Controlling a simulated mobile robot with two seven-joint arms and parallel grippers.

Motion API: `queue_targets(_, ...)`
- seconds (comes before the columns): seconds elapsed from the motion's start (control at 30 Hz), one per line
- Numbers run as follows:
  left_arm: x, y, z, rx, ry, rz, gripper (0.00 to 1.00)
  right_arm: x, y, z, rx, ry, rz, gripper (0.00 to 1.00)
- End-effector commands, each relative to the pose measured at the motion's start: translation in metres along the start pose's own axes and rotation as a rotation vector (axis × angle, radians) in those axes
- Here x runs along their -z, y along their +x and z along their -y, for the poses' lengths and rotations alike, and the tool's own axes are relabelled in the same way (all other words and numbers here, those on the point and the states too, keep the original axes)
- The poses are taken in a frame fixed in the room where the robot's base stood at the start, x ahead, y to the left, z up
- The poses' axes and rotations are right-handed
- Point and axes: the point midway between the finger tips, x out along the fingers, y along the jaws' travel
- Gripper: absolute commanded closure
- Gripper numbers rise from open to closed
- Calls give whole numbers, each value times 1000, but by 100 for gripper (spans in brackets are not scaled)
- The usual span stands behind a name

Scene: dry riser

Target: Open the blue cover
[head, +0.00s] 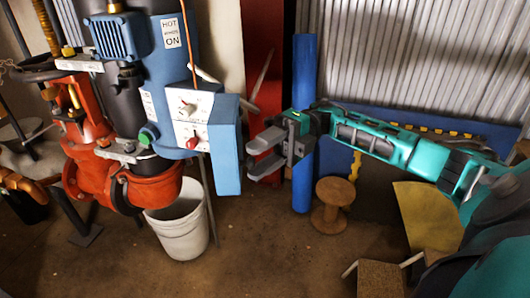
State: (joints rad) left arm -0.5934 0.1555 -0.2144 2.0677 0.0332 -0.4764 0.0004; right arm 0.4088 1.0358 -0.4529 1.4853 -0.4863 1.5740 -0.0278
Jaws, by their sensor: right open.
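A blue machine housing (170,50) stands on the red pipework at the left. On its front is a white panel (187,128) with a knob and a red switch. A blue cover-like part (228,145) stands out at the panel's right side. I cannot tell for certain how far it is swung. My right gripper (254,158) is just to the right of this blue part, its two grey fingers apart and pointing left at it. Nothing shows between the fingers. Whether they touch the blue part is unclear. My left gripper is out of view.
A white bucket (180,228) stands on the floor below the machine. A wooden spool (331,204) and an upright blue pipe (303,120) are near my right arm. A red post (262,70) and a corrugated wall (420,50) are behind. Floor in front is mostly clear.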

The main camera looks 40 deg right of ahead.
Motion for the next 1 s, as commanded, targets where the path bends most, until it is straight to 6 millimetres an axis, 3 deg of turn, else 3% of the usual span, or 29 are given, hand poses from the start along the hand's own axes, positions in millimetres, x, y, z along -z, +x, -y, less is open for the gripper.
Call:
queue_targets(0.17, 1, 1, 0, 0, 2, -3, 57, -1, -14, 0, 1, 0, 3, 52)
queue_targets(0.7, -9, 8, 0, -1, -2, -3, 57, -1, -108, 2, 0, -1, 2, 52)
queue_targets(1.0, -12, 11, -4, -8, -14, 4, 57, 0, -128, 0, 1, -1, 1, 52)
